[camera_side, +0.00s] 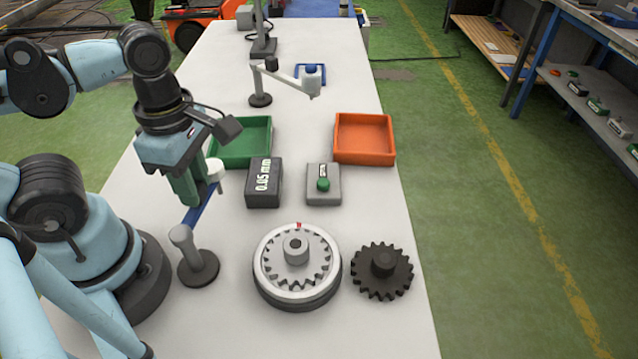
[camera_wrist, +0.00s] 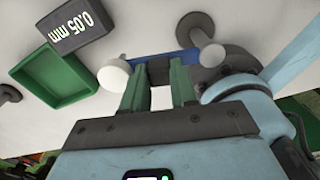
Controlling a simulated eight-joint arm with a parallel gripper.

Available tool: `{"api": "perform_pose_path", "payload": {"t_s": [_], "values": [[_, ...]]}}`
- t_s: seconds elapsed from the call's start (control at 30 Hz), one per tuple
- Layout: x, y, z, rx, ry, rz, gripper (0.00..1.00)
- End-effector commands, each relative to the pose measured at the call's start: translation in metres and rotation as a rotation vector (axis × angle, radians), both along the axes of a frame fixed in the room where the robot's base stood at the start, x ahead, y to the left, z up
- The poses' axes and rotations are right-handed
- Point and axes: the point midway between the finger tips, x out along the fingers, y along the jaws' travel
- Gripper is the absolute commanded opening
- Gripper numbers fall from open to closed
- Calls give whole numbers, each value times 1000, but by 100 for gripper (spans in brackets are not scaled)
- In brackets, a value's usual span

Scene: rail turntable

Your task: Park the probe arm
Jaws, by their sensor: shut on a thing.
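A blue bar (camera_side: 202,208), which looks like the probe arm, runs from a grey round-based post (camera_side: 199,268) away toward my gripper. A white round knob (camera_side: 216,170) sits at its far end. My gripper (camera_side: 190,190) has green fingers closed at this bar near the knob, partly hiding it. In the wrist view the fingers (camera_wrist: 158,92) stand either side of a dark block on the bar (camera_wrist: 178,57), with the white knob (camera_wrist: 113,76) just left.
A toothed grey turntable (camera_side: 297,290) and a dark gear (camera_side: 382,285) are in front. A 0.05 mm block (camera_side: 264,183), a green-button box (camera_side: 323,197), a green tray (camera_side: 256,138) and an orange tray (camera_side: 363,137) stand behind. A blue bracket (camera_side: 322,70) is beyond the pale arm.

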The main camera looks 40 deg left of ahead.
Motion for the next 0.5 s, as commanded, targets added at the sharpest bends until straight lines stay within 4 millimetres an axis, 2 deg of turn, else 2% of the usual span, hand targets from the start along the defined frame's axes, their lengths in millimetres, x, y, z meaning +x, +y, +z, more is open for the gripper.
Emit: {"api": "perform_pose_path", "payload": {"t_s": [0.2, 0.5], "values": [[-5, 7, 2, 2, 2, 123, 0], [-8, 10, 2, 3, 2, 200, 0]]}}
